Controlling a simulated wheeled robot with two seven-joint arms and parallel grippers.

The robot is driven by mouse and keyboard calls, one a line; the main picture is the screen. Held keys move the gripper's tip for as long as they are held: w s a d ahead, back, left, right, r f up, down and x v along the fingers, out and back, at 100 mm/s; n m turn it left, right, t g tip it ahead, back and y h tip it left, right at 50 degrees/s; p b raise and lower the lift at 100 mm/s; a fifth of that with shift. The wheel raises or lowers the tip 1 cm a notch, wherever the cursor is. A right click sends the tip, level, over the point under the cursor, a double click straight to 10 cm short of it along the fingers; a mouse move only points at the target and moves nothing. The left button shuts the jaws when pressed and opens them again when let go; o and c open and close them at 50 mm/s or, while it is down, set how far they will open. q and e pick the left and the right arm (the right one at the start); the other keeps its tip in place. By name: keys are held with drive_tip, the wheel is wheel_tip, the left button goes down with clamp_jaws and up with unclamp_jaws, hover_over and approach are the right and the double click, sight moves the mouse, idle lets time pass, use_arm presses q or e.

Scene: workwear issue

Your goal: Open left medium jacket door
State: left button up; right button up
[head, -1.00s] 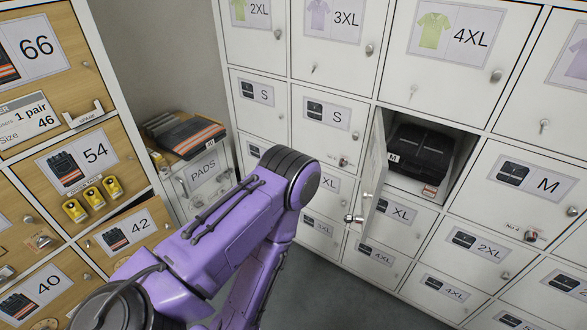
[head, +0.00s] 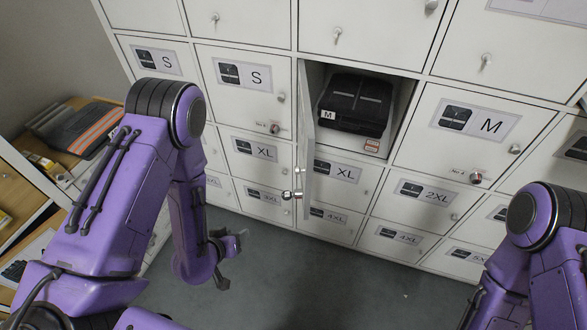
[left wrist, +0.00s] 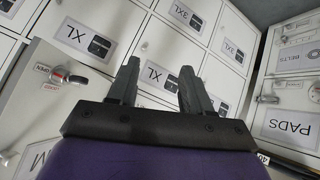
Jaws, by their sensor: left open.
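The left medium jacket door (head: 308,150) stands swung out from its compartment, seen nearly edge-on, hinged at its left. Inside the compartment lies a folded black jacket (head: 356,98) with an M tag. My left gripper (head: 230,260) is low and left of the door, apart from it. In the left wrist view the fingers (left wrist: 158,88) are open and empty before the XL doors, with the open door's lock (left wrist: 58,74) at the left. My right arm shows at the lower right; its gripper is out of view.
A shut M door (head: 465,125) is right of the open compartment. Shut S doors (head: 243,80) are to the left, XL doors (head: 250,150) below. A shelf with folded orange-striped workwear (head: 85,125) is at far left. Grey floor (head: 330,275) is clear.

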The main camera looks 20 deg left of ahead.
use_arm(q)
drive_tip(key=w+d+r+m+t+h+b, duration=0.1)
drive_tip(key=w+r+m+t+h+b, duration=0.15)
drive_tip(key=w+r, duration=0.2)
drive_tip(key=w+d+r+m+t+h+b, duration=0.2)
drive_tip(key=w+r+m+h, duration=0.15)
drive_tip(key=w, duration=0.25)
wheel_tip(320, 180, up, 11)
drive_tip(key=s+m+g+h+b, duration=0.1)
drive_tip(key=m+g+h+b, duration=0.5)
drive_tip(key=m+h, duration=0.5)
drive_tip(key=w+d+g+p, duration=0.1)
drive_tip(key=w+d+p, duration=0.1)
drive_tip(key=d, duration=0.7)
drive_tip(key=shift+w+d+m+p, duration=0.35)
drive_tip(key=shift+w+d+m, duration=0.05)
drive_tip(key=shift+w, duration=0.15)
use_arm(e)
wheel_tip(320, 180, down, 10)
drive_tip(key=shift+s+r, duration=0.15)
drive_tip(key=shift+s, duration=0.25)
use_arm(q)
clamp_jaws()
